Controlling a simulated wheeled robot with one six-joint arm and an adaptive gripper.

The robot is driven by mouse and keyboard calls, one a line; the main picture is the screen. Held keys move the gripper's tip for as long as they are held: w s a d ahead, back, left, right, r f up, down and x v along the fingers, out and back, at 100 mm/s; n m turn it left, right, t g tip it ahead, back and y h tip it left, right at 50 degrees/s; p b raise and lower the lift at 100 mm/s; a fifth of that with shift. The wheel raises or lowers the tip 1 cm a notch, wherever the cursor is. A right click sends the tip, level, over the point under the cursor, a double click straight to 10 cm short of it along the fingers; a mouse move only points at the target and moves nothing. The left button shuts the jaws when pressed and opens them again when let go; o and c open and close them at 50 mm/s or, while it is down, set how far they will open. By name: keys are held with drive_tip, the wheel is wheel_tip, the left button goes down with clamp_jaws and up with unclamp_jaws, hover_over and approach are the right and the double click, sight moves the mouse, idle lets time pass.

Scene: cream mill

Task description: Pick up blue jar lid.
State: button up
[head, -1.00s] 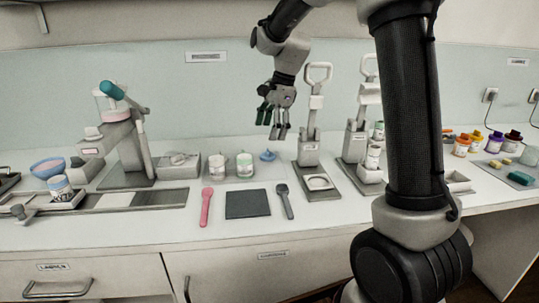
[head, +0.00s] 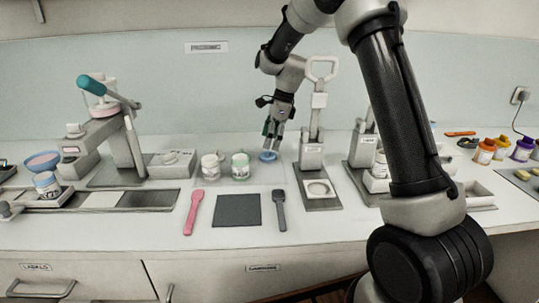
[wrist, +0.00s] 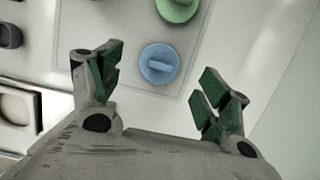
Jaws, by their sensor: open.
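The blue jar lid (head: 268,156) lies on the white counter, right of the green-lidded jar (head: 240,166). In the wrist view the lid (wrist: 158,64) is a round blue disc with a raised bar across its top. My gripper (head: 272,142) is above the lid in the head view, pointing down. In the wrist view my gripper (wrist: 160,82) is open, with green finger pads on both sides and the lid between and slightly beyond them. Nothing is held. The exact height above the lid is hard to tell.
A white-lidded jar (head: 210,167) stands left of the green-lidded one. A lever press (head: 312,155) stands close on the right of my gripper. A pink spatula (head: 193,211), dark mat (head: 237,210) and grey spatula (head: 280,210) lie in front.

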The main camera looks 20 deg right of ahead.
sight(268, 154)
drive_tip(key=x, duration=0.5)
drive_tip(key=shift+d, duration=0.15)
drive_tip(key=c, duration=0.7)
drive_tip(key=shift+r, duration=0.1)
